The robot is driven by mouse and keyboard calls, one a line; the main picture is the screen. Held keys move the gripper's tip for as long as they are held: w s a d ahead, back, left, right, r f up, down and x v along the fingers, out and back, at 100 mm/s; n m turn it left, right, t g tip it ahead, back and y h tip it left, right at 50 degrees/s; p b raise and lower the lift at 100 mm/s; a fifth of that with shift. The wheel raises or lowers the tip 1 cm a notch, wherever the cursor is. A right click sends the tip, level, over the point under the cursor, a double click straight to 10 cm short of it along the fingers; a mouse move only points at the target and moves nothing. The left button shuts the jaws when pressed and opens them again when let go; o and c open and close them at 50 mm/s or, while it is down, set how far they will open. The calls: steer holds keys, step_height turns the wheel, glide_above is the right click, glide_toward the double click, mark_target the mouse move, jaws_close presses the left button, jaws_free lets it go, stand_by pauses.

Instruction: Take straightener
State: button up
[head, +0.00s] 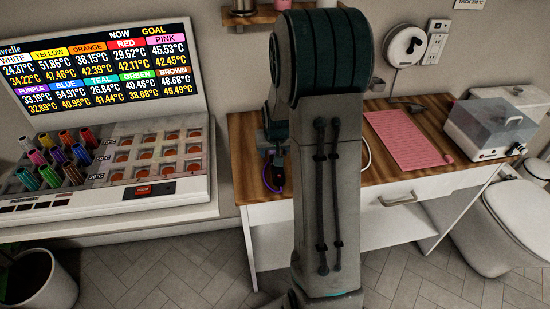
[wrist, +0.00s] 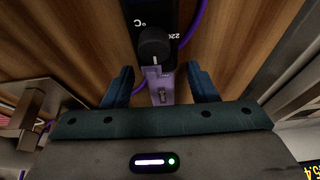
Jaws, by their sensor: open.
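A dark device with a purple cord, which looks like the straightener (head: 274,176), lies at the left end of the wooden desk, partly hidden by my arm. In the wrist view its black panel (wrist: 150,18) shows "°C" and "220", with a black knob (wrist: 154,44) below. A lilac part (wrist: 160,85) with a small metal piece extends from the knob between my fingers. My gripper (wrist: 161,86) is open, with one finger on each side of the lilac part and visible gaps on both sides. It also shows in the head view (head: 268,150), just above the device.
The wooden desk (head: 398,179) holds a pink mat (head: 402,140) and a white box with a clear lid (head: 490,125). A screen and colored-tube station (head: 110,165) stands at left. A toilet (head: 515,215) is at right. The purple cord (wrist: 190,25) runs beside the panel.

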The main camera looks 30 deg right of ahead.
steer(key=shift+w+f, duration=0.1)
steer(key=shift+f, duration=0.15)
jaws_close()
steer(key=shift+r, duration=0.2)
